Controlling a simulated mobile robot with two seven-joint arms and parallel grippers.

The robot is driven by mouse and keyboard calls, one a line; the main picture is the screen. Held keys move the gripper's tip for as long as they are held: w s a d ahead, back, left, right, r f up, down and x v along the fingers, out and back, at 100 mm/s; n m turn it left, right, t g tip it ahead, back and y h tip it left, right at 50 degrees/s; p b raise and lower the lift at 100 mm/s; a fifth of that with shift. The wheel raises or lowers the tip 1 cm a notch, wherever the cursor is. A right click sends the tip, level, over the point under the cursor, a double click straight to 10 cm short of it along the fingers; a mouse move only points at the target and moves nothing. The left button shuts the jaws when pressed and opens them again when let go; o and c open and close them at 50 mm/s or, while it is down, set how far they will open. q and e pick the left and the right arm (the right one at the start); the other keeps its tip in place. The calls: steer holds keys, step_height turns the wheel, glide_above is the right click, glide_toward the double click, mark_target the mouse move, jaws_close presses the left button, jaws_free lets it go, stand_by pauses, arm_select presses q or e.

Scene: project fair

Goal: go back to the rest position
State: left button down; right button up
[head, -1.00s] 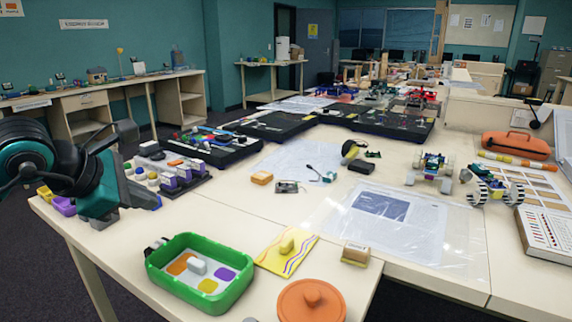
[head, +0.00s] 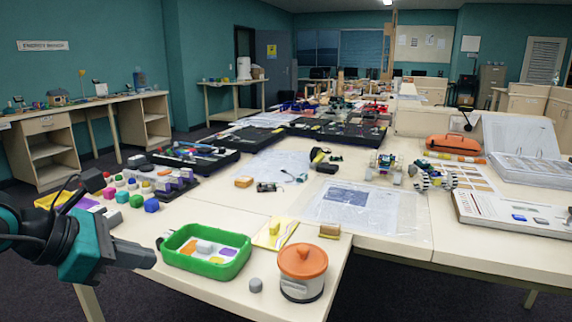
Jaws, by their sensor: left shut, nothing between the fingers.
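My left gripper (head: 140,258) comes in at the lower left, dark and teal, with its fingers shut and nothing held. It is over the table's left front edge, left of the green tray (head: 240,262) and apart from it. The green tray holds a grey-white block and coloured patches. My right gripper is out of view.
A pot with an orange lid (head: 303,262) and a small grey piece (head: 256,285) stand near the table's front edge. Several coloured blocks, among them a blue one (head: 152,204), sit behind my gripper. Black trays (head: 195,157) lie further back.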

arm_select(q)
steer(key=s+d+n+t+h+p, duration=0.2)
steer(key=d+n+t+h+p, duration=0.15)
steer(key=d+n+h, duration=0.9)
steer(key=s+a+f+n+y, duration=0.2)
steer(key=s+f+n+y, duration=0.2)
steer(key=f+n, duration=0.5)
steer(key=s+a+f+n+y+p, duration=0.1)
steer(key=s+a+f+n+y, duration=0.2)
steer(key=f+n+y, duration=0.4)
steer(key=s+a+f+n+y, duration=0.2)
steer(key=s+f+n+y, duration=0.4)
steer(key=f+n, duration=0.5)
steer(key=n, duration=0.5)
steer(key=shift+a+f+n+p, duration=0.25)
steer(key=shift+f+n+p, duration=0.1)
steer(key=shift+p, duration=0.05)
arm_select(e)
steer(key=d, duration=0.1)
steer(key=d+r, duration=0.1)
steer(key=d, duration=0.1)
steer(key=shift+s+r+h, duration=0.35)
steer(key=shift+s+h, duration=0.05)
